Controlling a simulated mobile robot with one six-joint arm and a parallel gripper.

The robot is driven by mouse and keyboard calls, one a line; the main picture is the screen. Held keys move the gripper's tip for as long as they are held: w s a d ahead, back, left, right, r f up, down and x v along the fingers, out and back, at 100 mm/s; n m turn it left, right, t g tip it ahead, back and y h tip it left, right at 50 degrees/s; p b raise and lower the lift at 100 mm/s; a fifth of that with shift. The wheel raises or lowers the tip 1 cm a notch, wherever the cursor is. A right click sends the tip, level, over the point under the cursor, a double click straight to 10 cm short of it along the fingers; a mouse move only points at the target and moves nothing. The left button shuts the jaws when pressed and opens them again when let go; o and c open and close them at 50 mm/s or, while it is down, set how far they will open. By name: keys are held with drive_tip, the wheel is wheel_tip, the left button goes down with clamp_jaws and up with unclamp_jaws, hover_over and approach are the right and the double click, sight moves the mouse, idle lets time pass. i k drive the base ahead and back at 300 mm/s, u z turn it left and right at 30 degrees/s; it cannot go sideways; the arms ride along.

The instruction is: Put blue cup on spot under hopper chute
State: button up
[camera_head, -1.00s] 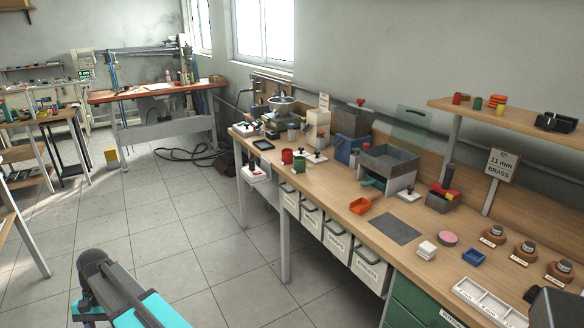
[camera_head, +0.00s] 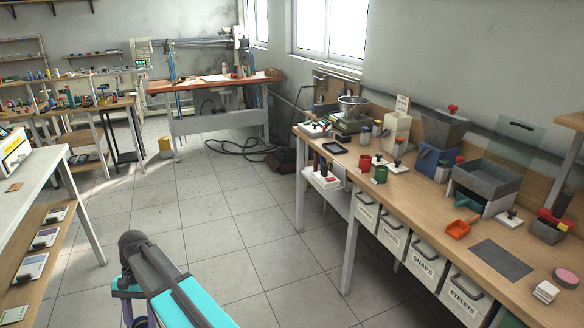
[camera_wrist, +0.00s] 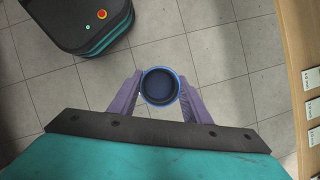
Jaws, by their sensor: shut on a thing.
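A blue cup (camera_wrist: 160,91) with a dark inside sits between the two purple fingers of my gripper (camera_wrist: 160,78) in the wrist view. The gripper is shut on it, above the tiled floor. In the head view the cup is not clearly seen behind my arm. On the right bench stand a blue-based hopper (camera_head: 445,129) with a grey funnel and red knob, and a grey bin (camera_head: 487,180) with a teal chute (camera_head: 468,201) at its front. I cannot tell which one the task means, and the spot is not clearly seen.
A red cup (camera_head: 365,163) and a green cup (camera_head: 380,175) stand on the wooden bench (camera_head: 415,208). An orange tray (camera_head: 458,229) and a dark grey mat (camera_head: 501,259) lie nearer. A white table (camera_head: 35,168) is at left. The tiled floor (camera_head: 250,235) between is clear.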

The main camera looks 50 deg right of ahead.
sight(409, 179)
drive_tip(key=u, duration=0.05)
drive_tip(key=i, duration=2.4)
drive_tip(key=z, duration=2.2)
